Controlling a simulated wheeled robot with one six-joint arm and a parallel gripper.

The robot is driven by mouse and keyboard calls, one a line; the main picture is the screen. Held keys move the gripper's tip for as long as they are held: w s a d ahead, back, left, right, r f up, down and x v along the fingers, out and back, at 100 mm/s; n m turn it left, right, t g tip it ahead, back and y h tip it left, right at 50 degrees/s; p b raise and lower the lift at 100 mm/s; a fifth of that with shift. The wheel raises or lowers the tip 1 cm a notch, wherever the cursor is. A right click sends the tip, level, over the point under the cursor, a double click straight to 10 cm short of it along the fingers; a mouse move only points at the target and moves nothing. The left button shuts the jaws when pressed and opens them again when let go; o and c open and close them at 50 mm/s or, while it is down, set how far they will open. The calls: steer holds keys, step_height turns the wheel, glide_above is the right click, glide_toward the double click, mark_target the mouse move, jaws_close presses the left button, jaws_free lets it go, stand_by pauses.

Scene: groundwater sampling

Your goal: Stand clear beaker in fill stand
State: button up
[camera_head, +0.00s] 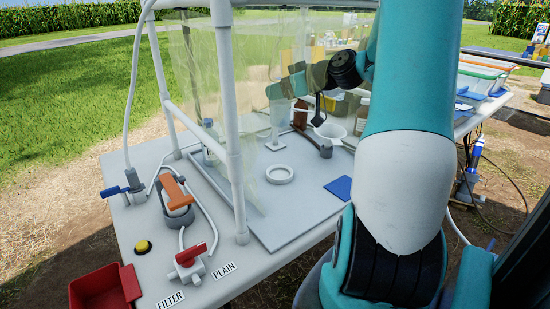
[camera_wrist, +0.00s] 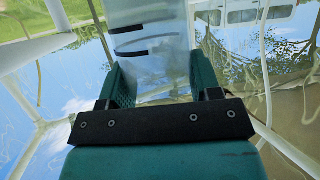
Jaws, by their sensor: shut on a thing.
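In the wrist view my gripper (camera_wrist: 161,76) is shut on the clear beaker (camera_wrist: 148,40), with one teal finger on each side. The beaker has dark marks on its wall and reaches up past the picture's top edge. In the head view my gripper (camera_head: 275,91) is inside the clear-sheeted frame, above the grey board, blurred by the sheeting. I cannot make out the beaker there. A low white ring (camera_head: 280,174) sits on the board below my gripper and looks like the fill stand; it appears empty.
White posts (camera_head: 230,130) and clear sheeting surround the work area. A white funnel (camera_head: 330,131) on a dark arm and a blue pad (camera_head: 340,187) are to the right. Outside are an orange-handled tool (camera_head: 174,190), a red valve (camera_head: 190,255) and a red bin (camera_head: 105,288).

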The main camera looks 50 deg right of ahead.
step_height(320, 180, down, 17)
steer(key=shift+f+b, duration=0.1)
steer(key=shift+b, duration=0.55)
steer(key=shift+f, duration=0.1)
steer(key=o, duration=1.2)
steer(key=v, duration=1.2)
steer(key=shift+b, duration=0.3)
